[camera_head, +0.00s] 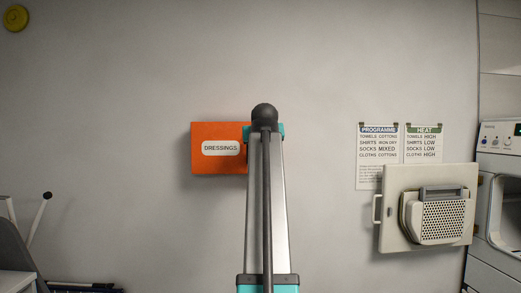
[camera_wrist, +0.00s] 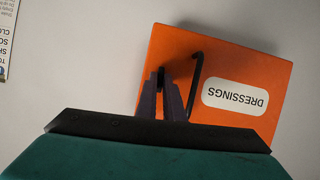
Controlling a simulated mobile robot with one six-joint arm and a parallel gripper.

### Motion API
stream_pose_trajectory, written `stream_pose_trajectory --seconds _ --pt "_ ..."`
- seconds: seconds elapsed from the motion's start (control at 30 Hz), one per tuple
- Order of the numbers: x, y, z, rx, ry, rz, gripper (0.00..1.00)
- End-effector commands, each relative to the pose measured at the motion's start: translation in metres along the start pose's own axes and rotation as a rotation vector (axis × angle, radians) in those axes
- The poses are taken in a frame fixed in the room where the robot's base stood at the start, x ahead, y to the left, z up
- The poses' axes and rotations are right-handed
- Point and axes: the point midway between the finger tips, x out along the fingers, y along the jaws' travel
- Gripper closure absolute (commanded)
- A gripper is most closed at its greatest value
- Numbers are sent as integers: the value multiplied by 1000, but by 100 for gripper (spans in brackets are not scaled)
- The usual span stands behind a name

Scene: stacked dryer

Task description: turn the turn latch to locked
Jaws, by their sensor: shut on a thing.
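An orange box (camera_head: 218,160) with a white "DRESSINGS" label (camera_head: 221,148) is on the wall, left of my arm in the head view. In the wrist view the orange box (camera_wrist: 225,62) is tilted and its label is upside down. A black bar handle (camera_wrist: 197,75) stands out from its face. My gripper (camera_wrist: 162,80) is at the box front, beside the handle, shut on a small dark part that seems to be the turn latch. The fingers mostly hide that part, so its angle cannot be told. In the head view my arm hides the gripper and the latch.
Two printed sheets (camera_head: 379,145) hang on the wall at right, above a cream panel (camera_head: 390,235) with a perforated vent. A white machine (camera_head: 497,190) stands at the right edge. A yellow disc (camera_head: 16,18) is at upper left. The wall around the box is clear.

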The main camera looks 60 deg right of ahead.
Motion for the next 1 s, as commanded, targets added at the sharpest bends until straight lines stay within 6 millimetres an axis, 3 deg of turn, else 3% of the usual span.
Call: stream_pose_trajectory --seconds 0.7,0.73,0.8,1.0 --pt "-1 3 -3 93 8 -35 100" --pt "-1 3 -3 92 8 -35 87" --pt "-1 2 -3 92 7 -35 76" --pt "0 2 -1 91 4 -36 73"
